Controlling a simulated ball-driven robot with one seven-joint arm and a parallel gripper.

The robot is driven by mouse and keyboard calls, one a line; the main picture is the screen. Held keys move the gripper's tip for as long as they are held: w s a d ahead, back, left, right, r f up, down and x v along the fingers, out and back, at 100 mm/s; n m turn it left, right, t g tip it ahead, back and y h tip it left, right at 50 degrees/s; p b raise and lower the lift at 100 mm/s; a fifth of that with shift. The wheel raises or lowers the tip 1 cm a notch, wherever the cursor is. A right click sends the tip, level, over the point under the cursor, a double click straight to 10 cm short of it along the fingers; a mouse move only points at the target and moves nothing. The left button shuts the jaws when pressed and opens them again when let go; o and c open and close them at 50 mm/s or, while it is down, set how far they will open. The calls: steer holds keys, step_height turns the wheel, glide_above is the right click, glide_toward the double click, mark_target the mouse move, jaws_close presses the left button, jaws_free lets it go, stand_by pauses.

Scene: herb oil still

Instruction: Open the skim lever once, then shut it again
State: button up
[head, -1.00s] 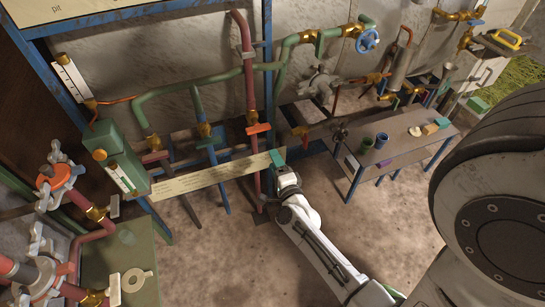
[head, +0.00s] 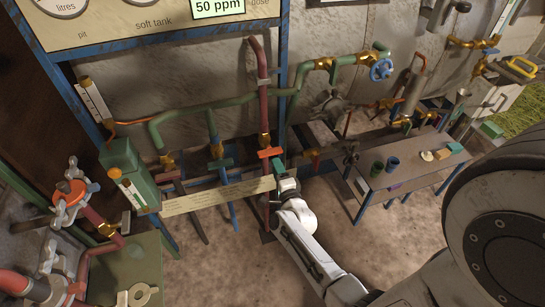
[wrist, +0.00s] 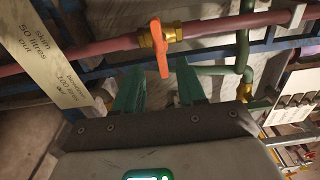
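The skim lever (head: 270,152) is an orange handle on a brass valve in the upright red pipe, at the middle of the head view. It lies crosswise to the pipe. In the wrist view the orange lever (wrist: 162,60) also stands across the red pipe, beside a label reading "skim 50 litres". My gripper (wrist: 158,85) is open, with green fingers apart on either side of the lever's near end. I cannot tell whether they touch it. In the head view my gripper (head: 279,170) is just below the lever, its fingertips partly hidden.
A long cream label board (head: 215,197) runs left of my gripper. Other valves with a green handle (head: 218,165) and a dark red handle (head: 168,175) sit further left. A grey table (head: 415,183) with cups stands right. A blue handwheel (head: 381,69) is above it.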

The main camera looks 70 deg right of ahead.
mark_target(270, 152)
steer(key=x, duration=0.6)
jaws_close()
stand_by(0.3)
